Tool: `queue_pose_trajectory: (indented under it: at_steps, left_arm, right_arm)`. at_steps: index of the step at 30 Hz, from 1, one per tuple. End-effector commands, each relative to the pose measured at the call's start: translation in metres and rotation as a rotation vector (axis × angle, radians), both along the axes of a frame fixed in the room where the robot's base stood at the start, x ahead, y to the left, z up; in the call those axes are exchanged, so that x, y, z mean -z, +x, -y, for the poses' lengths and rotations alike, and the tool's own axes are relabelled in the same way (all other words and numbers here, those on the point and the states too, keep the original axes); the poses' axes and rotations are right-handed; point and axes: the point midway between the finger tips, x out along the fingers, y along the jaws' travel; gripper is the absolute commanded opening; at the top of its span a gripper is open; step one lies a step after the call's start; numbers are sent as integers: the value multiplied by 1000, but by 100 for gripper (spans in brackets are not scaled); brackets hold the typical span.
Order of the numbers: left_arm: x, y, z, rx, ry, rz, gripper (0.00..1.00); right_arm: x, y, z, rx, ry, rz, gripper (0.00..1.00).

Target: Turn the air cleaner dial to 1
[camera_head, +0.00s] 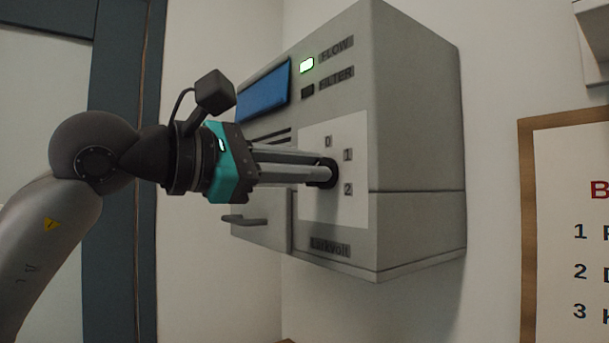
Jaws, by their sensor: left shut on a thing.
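The air cleaner (415,120) is a grey box on the wall, with a blue panel and a lit green light beside the word FLOW. Its dial (329,173) is dark and round, on a white plate (345,212) marked 0, 1 and 2. The 0 is above the dial, the 1 at its upper right and the 2 at its lower right. My left gripper (318,173) comes in from the left and is shut on the dial. The fingers hide part of the dial, and I cannot tell which number it points to. My right gripper is not in view.
A small handle (245,221) sticks out at the box's lower left. A framed sign (570,230) with numbered lines hangs at the right. A dark blue door frame (115,250) is behind my arm. A pale fixture (594,45) is at the top right.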

Motion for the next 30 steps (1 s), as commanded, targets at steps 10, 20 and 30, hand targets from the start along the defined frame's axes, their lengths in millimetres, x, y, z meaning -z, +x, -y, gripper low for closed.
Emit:
queue_pose_trajectory:
  at_steps: [10, 20, 30]
  left_arm:
    - [1, -1, 1, 0, 84, 120, 0]
    - [1, -1, 1, 0, 100, 142, 0]
    - [1, -1, 1, 1, 100, 141, 29]
  right_arm:
    - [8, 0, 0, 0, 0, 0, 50]
    - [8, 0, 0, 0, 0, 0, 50]
    - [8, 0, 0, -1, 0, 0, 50]
